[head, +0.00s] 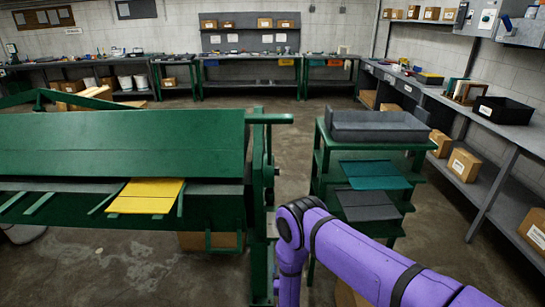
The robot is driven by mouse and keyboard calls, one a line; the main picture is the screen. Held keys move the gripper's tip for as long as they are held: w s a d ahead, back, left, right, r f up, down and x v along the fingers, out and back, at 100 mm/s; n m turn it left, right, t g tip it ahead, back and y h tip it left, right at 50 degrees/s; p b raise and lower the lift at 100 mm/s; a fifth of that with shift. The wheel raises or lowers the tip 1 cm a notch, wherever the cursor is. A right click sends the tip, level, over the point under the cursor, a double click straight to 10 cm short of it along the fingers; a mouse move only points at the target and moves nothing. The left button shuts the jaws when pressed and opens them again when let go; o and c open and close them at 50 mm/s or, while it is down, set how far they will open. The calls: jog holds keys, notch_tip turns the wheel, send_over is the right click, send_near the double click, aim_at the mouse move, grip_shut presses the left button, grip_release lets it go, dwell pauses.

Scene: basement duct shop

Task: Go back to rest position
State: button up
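My purple arm (365,255) reaches in from the lower right corner and bends downward at a dark joint near the bottom middle. My gripper is below the picture and cannot be seen, so whether it holds anything is hidden. The bent link stands in front of the gap between the green machine (120,145) on the left and the green shelf cart (325,165) on the right. A yellow sheet (147,195) lies at the machine's front edge.
The cart carries a grey tray (375,133) on top, with a teal sheet (375,175) and a dark grey sheet (366,206) on lower levels. A long workbench (465,115) runs along the right wall. Open concrete floor (110,270) lies at the lower left.

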jog(key=w+r+g, duration=0.1)
jog(key=w+r, duration=0.3)
jog(key=r, duration=0.4)
jog(key=w+r+g+y, duration=0.1)
jog(key=w+r, duration=0.4)
jog(key=r, duration=0.4)
jog(key=w+r+g, duration=0.1)
jog(key=w+r, duration=0.3)
jog(key=r, duration=0.4)
jog(key=s+d+r+g+y, duration=0.1)
jog(key=s+d+r, duration=0.15)
jog(key=r, duration=0.95)
jog(key=s+d+r+g, duration=0.15)
jog(key=d+r, duration=0.25)
jog(key=r, duration=0.9)
jog(key=s+d+r+g, duration=0.2)
jog(key=s+d+r, duration=0.4)
jog(key=s+r, duration=0.25)
jog(key=s+d+r+g, duration=0.2)
jog(key=s+d+r, duration=0.3)
jog(key=s+r, duration=0.4)
jog(key=s+d+g+h, duration=0.1)
jog(key=s+d, duration=0.3)
jog(key=s, duration=1)
jog(key=s+d+r+g+h, duration=0.1)
jog(key=s+d, duration=0.3)
jog(key=s, duration=1)
jog(key=shift+g, duration=0.35)
